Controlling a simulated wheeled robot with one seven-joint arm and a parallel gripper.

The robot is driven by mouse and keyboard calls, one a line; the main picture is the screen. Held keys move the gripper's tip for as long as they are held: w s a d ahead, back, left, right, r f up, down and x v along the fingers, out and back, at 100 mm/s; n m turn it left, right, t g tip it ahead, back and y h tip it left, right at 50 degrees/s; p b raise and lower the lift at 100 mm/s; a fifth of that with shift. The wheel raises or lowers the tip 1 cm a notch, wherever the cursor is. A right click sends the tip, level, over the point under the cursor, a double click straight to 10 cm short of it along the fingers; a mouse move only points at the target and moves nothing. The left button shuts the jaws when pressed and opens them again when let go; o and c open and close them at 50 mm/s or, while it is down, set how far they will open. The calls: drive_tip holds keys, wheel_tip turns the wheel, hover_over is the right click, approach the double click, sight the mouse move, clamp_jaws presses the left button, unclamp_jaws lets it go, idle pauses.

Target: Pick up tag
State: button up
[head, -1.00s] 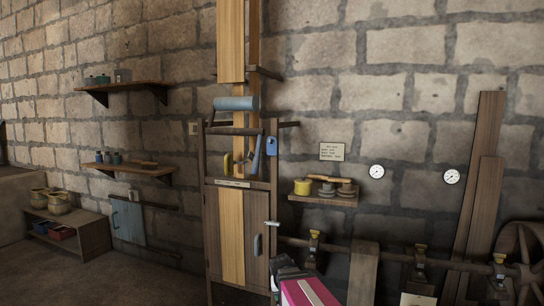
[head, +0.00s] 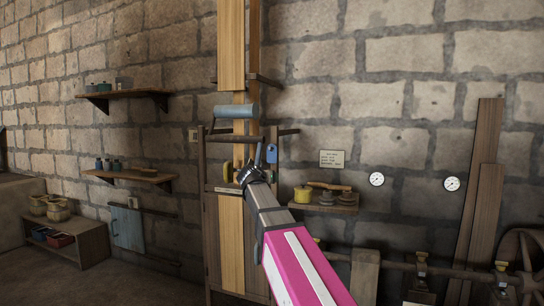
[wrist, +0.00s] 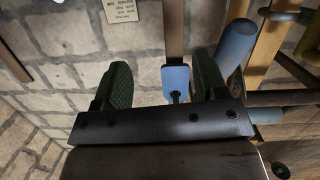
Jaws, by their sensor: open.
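A small blue tag (head: 272,152) hangs on the right post of the wooden frame in the head view. In the wrist view a blue rectangular tag (wrist: 176,78) with a dark fitting at its lower edge lies between my two green finger pads. My gripper (head: 256,166) is at the frame, close by the tag's lower left in the head view. In the wrist view my gripper (wrist: 162,62) is open, with a gap on both sides of the tag. I cannot tell how far the fingers reach past it.
A blue cylindrical handle (wrist: 237,45) is close beside the right finger. A blue roller (head: 236,111) and a vertical tan belt (head: 231,235) are on the frame. A shelf with a yellow pot (head: 303,194) and a notice card (head: 332,158) are to the right.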

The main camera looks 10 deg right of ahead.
sight(270, 149)
wheel_tip(270, 149, up, 11)
drive_tip(key=a+t, duration=0.2)
drive_tip(key=shift+m+h, duration=0.4)
drive_tip(key=shift+x, duration=5.55)
drive_tip(key=shift+r, duration=0.2)
drive_tip(key=c, duration=0.7)
